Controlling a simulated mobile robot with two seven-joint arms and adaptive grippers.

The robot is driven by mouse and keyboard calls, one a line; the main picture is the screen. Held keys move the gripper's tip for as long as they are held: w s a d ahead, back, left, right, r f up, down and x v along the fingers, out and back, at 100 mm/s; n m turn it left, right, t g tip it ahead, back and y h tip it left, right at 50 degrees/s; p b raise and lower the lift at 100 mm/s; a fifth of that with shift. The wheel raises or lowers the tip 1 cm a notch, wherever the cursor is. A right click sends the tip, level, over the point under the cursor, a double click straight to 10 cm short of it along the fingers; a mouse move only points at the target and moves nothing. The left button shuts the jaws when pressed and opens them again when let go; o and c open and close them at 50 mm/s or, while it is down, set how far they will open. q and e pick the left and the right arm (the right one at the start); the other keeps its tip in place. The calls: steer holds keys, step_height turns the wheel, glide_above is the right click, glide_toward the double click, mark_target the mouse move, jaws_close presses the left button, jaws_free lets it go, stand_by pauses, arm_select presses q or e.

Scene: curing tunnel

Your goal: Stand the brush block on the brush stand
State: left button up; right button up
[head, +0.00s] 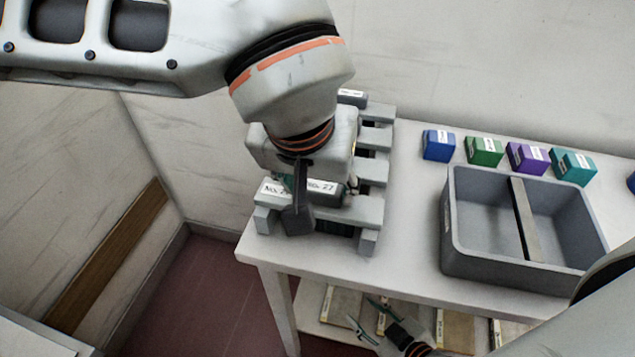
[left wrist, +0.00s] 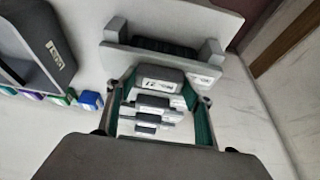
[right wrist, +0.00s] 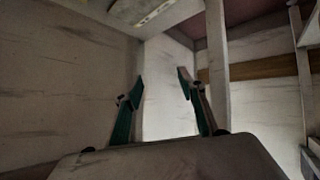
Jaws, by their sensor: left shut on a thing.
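The brush block (head: 327,199) looks to be the dark grey block with a white label, which seems to read No. 27. It also shows between the green fingers in the left wrist view (left wrist: 160,73). My left gripper (head: 312,185) points down and is shut on it. The block is at the near end of the light grey slatted stand (head: 370,213), which carries its own white label. I cannot tell whether the block rests on the stand. The arm hides part of both. My right gripper (right wrist: 162,95) is open and empty, low in front of the table.
Several grey labelled blocks line the stand in the left wrist view. A divided grey bin (head: 462,240) stands on the white table (head: 405,262), right of the stand. Blue (head: 438,146), green (head: 484,151), purple (head: 527,158) and teal (head: 573,166) boxes sit behind it. A lower shelf holds flat items.

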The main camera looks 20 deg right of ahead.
arm_select(q)
steer(key=o, duration=1.2)
steer(key=shift+f, duration=0.15)
steer(key=shift+r, duration=0.35)
steer(key=shift+p+v, duration=1)
steer(key=shift+v, duration=4.8)
